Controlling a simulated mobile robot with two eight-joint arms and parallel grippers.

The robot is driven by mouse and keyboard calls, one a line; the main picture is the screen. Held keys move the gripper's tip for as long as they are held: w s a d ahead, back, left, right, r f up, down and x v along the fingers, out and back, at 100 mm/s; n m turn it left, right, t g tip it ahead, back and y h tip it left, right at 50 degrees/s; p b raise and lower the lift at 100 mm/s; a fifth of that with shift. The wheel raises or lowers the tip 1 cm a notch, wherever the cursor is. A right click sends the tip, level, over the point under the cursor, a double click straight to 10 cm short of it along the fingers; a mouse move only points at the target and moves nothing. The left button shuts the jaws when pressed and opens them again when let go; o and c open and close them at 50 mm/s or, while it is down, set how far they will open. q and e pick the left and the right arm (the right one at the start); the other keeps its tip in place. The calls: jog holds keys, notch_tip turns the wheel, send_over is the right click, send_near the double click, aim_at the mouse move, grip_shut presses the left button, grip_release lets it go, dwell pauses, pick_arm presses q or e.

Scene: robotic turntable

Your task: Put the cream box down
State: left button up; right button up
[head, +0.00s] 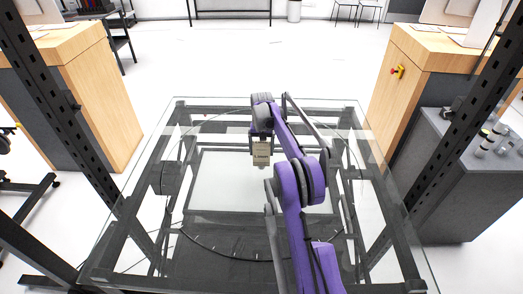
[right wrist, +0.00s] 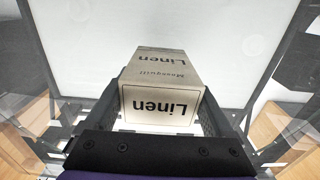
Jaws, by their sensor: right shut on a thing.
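The cream box (right wrist: 160,103), printed "Linen", sits between the two dark fingers of my right gripper (right wrist: 161,112) in the right wrist view. The gripper is shut on it. In the head view the cream box (head: 261,152) hangs below the wrist of my purple right arm, over the middle of the glass turntable (head: 180,228). My right gripper (head: 261,141) is small and partly hidden there by the wrist. I cannot tell whether the box touches the glass. My left gripper is in neither view.
The glass top is clear around the box. Black perforated posts (head: 58,110) stand at both sides. A wooden cabinet (head: 92,85) is at the left, another (head: 420,60) at the right. A grey bench with small items (head: 455,175) stands at the right.

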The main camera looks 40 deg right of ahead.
jog(key=shift+f, duration=0.15)
jog(key=o, duration=1.3)
